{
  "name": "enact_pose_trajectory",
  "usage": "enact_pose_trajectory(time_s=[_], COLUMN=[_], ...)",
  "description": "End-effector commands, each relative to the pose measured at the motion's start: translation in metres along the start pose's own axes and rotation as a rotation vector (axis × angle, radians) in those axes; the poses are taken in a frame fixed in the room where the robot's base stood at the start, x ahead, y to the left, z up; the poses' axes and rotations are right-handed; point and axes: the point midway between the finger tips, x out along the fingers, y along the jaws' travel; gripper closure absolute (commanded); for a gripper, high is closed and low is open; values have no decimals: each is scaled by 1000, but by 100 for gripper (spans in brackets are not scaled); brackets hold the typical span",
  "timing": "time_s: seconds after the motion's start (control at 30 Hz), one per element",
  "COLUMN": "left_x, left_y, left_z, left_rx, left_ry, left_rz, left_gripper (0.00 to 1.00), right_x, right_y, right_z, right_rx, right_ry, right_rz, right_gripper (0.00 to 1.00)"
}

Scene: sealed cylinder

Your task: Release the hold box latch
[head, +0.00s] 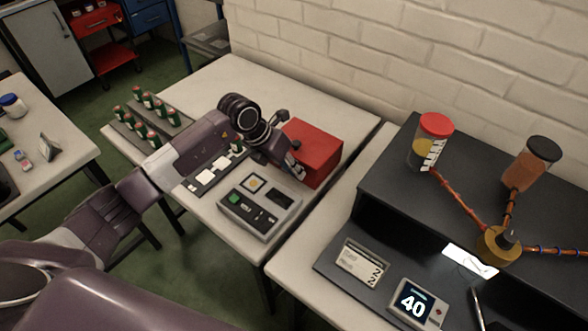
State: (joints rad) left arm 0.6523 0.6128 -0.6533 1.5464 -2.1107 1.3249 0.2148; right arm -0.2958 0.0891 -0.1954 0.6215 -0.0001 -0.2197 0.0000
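A red box (322,150) stands on the middle table near its back edge. It is the likeliest hold box, but I see no label, and its latch is not clearly visible. My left gripper (289,141) is at the box's left side, very close to it. Its dark fingers look spread apart, with nothing seen between them. I cannot tell whether it touches the box. The gripper and wrist hide part of the box's left side. My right gripper is not in view.
A grey control box (247,229) with a green button sits in front of the red box. Green bottles (148,101) stand in racks at left. The dark bench (395,192) at right carries a red-lidded jar (434,126), a brown jar (531,165) and a display (416,303) reading 40.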

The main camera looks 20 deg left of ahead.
Motion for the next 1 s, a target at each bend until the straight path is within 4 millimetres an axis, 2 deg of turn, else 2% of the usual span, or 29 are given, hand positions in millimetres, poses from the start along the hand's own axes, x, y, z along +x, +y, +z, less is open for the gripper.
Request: enact_pose_trajectory(time_s=[0.03,0.1,0.4,0.7,1.0], left_x=[0,0,-1,2,0], left_y=[0,0,-2,-5,-6], left_z=[0,0,1,0,0], left_rx=[0,0,19,102,112], left_ry=[0,0,0,0,-1], left_rz=[0,0,37,236,269], left_gripper=[94,100,100,100,100], right_x=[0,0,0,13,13], right_y=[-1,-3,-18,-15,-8], right_z=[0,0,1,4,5], right_rx=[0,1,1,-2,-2], right_ry=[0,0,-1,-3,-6], right_rz=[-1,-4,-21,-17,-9], right_gripper=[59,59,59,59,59])
